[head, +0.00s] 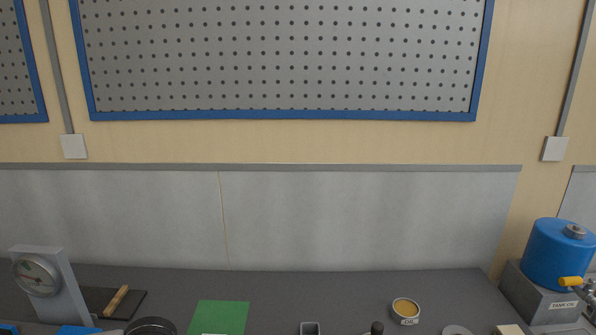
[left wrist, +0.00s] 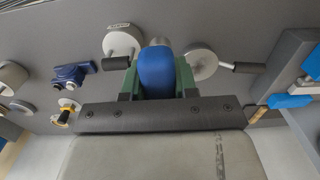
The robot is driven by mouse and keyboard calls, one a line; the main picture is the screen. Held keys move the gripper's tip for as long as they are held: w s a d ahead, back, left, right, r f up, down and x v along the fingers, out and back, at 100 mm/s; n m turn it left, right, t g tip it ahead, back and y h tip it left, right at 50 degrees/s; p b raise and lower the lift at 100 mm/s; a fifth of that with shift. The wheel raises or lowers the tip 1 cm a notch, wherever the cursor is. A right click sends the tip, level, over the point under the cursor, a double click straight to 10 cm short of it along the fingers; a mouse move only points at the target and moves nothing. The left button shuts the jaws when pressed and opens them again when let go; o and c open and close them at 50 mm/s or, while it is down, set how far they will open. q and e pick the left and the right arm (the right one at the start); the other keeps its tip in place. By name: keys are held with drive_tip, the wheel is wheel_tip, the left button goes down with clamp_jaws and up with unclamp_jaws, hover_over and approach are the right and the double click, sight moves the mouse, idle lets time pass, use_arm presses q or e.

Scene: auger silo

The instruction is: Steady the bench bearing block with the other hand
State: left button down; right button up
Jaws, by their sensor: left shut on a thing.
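In the left wrist view my left gripper (left wrist: 158,72) is shut, its green fingers on either side of a blue rounded thing (left wrist: 157,74) with a grey metal end. A small dark blue fitting (left wrist: 72,75) lies to the left of the gripper, apart from it. I cannot tell which blue part is the bench bearing block. Neither gripper shows in the head view, and my right gripper is in no view.
In the wrist view, round grey pieces (left wrist: 122,40) (left wrist: 199,62) with dark handles flank the gripper.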

use_arm(q)
drive_tip(key=shift+s+d+r, duration=0.15)
drive_tip(key=shift+s+d, duration=0.1)
drive_tip(key=w+d, duration=0.4)
drive_tip(key=d, duration=0.5)
drive_tip(key=w+d, duration=0.4)
drive_tip(key=d, duration=0.5)
drive_tip(key=w+d, duration=0.3)
drive_tip(key=d, duration=0.6)
drive_tip(key=shift+w, duration=0.4)
